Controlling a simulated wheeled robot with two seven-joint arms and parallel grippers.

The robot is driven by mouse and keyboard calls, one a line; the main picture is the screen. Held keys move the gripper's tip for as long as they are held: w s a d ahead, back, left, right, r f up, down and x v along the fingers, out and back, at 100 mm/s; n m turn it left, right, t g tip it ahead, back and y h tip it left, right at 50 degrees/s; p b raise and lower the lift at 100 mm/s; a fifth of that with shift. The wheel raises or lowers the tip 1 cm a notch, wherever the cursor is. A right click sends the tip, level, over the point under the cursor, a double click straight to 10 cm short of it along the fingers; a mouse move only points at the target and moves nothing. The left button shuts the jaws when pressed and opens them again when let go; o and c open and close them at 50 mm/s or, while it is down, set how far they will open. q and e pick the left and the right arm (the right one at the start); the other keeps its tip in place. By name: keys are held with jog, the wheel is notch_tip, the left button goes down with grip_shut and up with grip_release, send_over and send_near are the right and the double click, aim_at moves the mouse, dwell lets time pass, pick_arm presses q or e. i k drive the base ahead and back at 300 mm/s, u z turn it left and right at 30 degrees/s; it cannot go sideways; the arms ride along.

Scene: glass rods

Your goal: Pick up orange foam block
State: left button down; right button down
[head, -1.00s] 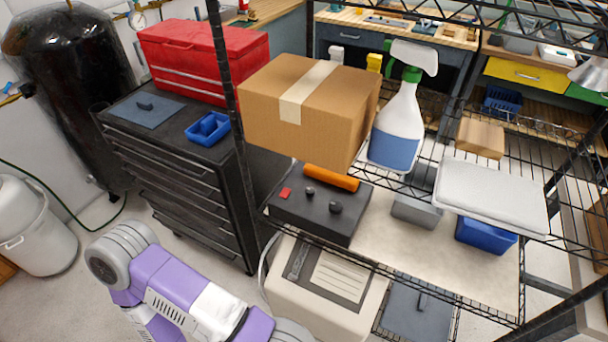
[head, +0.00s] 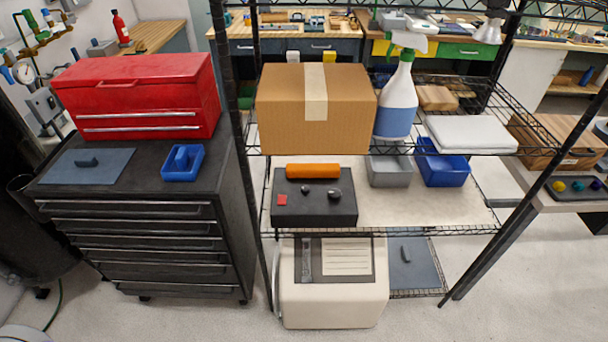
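An orange piece (head: 313,171), long and rounded like a bar, is the only orange thing I make out that could be the foam block. It lies crosswise on the middle shelf (head: 420,208) at the back edge of a dark box (head: 310,212) with two black knobs and a red square. I cannot tell whether it rests on the box or behind it. A cardboard box (head: 280,110) on the shelf above sits over it. Neither of my grippers is in view.
Black rack posts (head: 232,90) and shelf edges frame the opening. A grey bin (head: 390,170) and a blue bin (head: 442,168) stand right of the dark box. A spray bottle (head: 396,105) stands above. A tool cabinet (head: 150,240) is at left. The floor in front is clear.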

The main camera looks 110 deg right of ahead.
aim_at(294, 170)
jog(key=z, duration=3.9)
jog(key=i, duration=0.5)
jog(key=k, duration=0.5)
jog(key=u, duration=3.3)
jog(key=k, duration=1.1)
jog(key=z, duration=1.55)
